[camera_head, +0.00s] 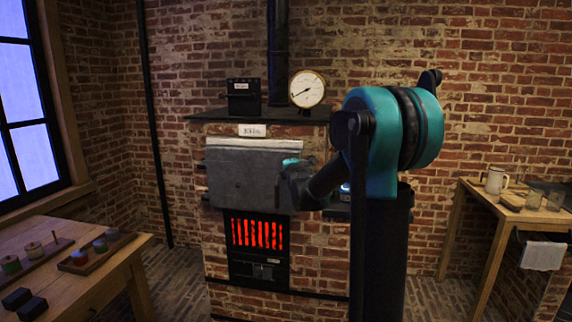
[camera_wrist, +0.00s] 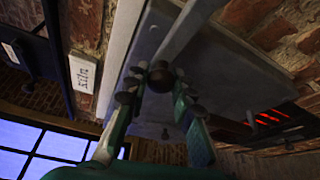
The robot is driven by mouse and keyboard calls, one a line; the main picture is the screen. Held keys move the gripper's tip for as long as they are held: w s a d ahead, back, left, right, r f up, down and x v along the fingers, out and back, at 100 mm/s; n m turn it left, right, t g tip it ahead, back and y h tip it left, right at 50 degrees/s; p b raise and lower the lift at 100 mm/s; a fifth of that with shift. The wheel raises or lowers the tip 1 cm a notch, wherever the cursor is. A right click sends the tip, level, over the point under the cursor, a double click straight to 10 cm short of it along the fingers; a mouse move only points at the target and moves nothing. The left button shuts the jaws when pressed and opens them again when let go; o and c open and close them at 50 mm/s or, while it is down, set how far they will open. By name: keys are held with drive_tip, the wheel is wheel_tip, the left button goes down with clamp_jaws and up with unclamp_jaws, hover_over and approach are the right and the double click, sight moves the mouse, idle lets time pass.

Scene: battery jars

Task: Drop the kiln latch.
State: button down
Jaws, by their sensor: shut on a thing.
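The brick kiln (camera_head: 325,250) stands against the back wall, with a grey metal door (camera_head: 250,182) that looks closed. The door also fills the middle of the wrist view (camera_wrist: 235,75). A pale flat bar, the kiln latch (camera_wrist: 190,28), slants across the door there and ends near a round dark knob (camera_wrist: 164,78). My gripper (camera_wrist: 158,82) is shut on the latch at this knob. In the head view my gripper (camera_head: 290,172) is at the door's right edge and hides the latch.
Red-hot bars (camera_head: 258,233) glow in the grate below the door. A dial gauge (camera_head: 307,89) and a black box (camera_head: 243,96) stand on the kiln top. Wooden tables stand at left (camera_head: 110,270) and right (camera_head: 480,200), clear of my arm.

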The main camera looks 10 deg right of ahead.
drive_tip(key=shift+f, duration=0.15)
idle(0.3)
drive_tip(key=c, duration=1.3)
unclamp_jaws()
drive_tip(key=shift+o, duration=0.2)
drive_tip(key=s+r, duration=0.1)
drive_tip(key=s, duration=1.1)
drive_tip(key=shift+d+r, duration=0.15)
drive_tip(key=shift+d, duration=0.2)
drive_tip(key=s+d+f+m+g, duration=0.2)
drive_tip(key=s+f+m+g, duration=0.4)
drive_tip(key=s+f+m, duration=0.4)
drive_tip(key=s+d+f+m+g+h, duration=0.1)
drive_tip(key=s+d+f+m+g, duration=0.1)
drive_tip(key=s+f+m+g, duration=0.4)
drive_tip(key=s+f+m, duration=0.5)
drive_tip(key=s+f, duration=0.9)
drive_tip(key=s, duration=0.4)
drive_tip(key=shift+d+f+g, duration=0.3)
drive_tip(key=shift+g, duration=0.1)
